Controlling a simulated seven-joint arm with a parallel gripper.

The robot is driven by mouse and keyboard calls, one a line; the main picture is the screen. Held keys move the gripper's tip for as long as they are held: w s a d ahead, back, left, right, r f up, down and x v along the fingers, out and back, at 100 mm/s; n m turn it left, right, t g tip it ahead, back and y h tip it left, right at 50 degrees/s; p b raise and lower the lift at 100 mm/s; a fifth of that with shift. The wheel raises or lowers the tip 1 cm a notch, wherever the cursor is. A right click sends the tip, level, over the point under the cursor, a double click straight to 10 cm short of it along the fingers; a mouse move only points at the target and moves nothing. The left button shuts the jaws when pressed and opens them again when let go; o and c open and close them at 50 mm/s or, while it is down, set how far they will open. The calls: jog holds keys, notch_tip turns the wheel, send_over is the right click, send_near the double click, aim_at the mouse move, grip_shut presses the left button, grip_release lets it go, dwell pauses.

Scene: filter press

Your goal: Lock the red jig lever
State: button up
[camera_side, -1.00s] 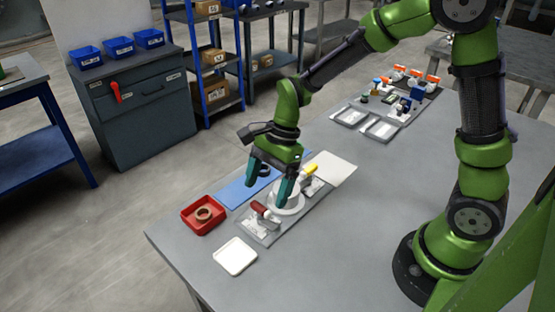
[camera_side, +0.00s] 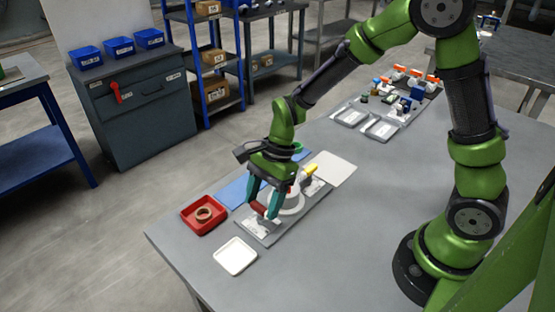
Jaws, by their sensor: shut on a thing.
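The red jig lever (camera_side: 258,209) belongs to a clamp at the near left end of the grey jig plate (camera_side: 249,232). My gripper (camera_side: 265,211) is down at this lever, one finger on each side, shut on it; the fingers hide part of the lever. A round white part (camera_side: 292,203) sits in the middle of the plate, partly behind my gripper. The clamp with the yellow lever (camera_side: 310,169) stands at the far right end of the plate. How far the red lever is tilted is hard to tell.
A red tray (camera_side: 190,222) with a brown ring (camera_side: 204,214) and a white tray (camera_side: 234,257) lie left of the jig. A blue mat (camera_side: 232,191) lies behind it, a white sheet (camera_side: 336,169) to its right. The table front is clear.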

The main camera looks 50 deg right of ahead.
jog(key=shift+n, duration=0.3)
jog(key=n+g, duration=0.1)
jog(key=n, duration=0.2)
jog(key=shift+w+n+g, duration=0.2)
jog(key=shift+n+g, duration=0.2)
jog(key=n+g+h, duration=0.1)
jog(key=n, duration=0.3)
jog(key=shift+w+a, duration=0.1)
jog(key=shift+w, duration=0.05)
jog(key=n, duration=0.2)
jog(key=n+g+h, duration=0.1)
jog(key=n, duration=0.2)
jog(key=shift+w+a+h, duration=0.15)
jog(key=shift+h, duration=0.15)
jog(key=shift+a+n+g+h, duration=0.15)
jog(key=shift+n+h, duration=0.3)
jog(key=shift+n, duration=0.7)
jog(key=shift+n+g+h, duration=0.15)
jog(key=shift+n+h, duration=0.3)
jog(key=shift+n, duration=0.7)
jog(key=o, duration=1.1)
jog(key=shift+c, duration=0.2)
jog(key=v, duration=1.7)
